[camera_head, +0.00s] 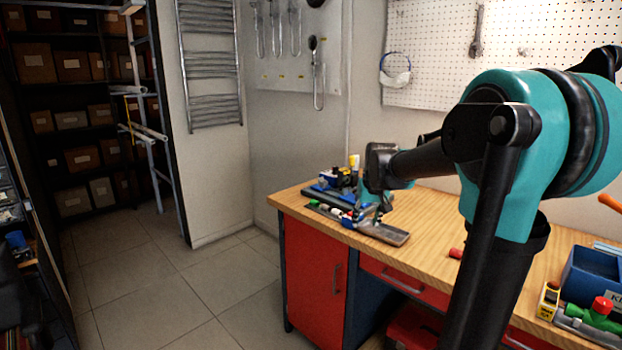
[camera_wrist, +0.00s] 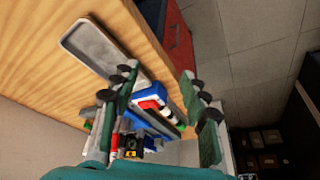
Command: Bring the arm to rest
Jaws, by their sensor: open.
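My arm reaches from the right of the head view over the wooden workbench (camera_head: 425,215). My gripper (camera_head: 371,212) hangs over the bench's left part, partly hidden by its wrist, and I cannot tell its height above the top. In the wrist view my gripper (camera_wrist: 158,72) is open, with two green fingers well apart and no object clearly held. A grey metal tray (camera_head: 385,235) lies by the bench's front edge, just beside the gripper in the head view; it also shows in the wrist view (camera_wrist: 88,45).
A dark rack with small coloured parts (camera_head: 330,208) is at the bench's left end. A blue bin (camera_head: 592,272), a green fitting with a red cap (camera_head: 598,312) and a yellow tape measure (camera_head: 548,300) are at the right. Floor (camera_head: 190,280) left of the bench is clear.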

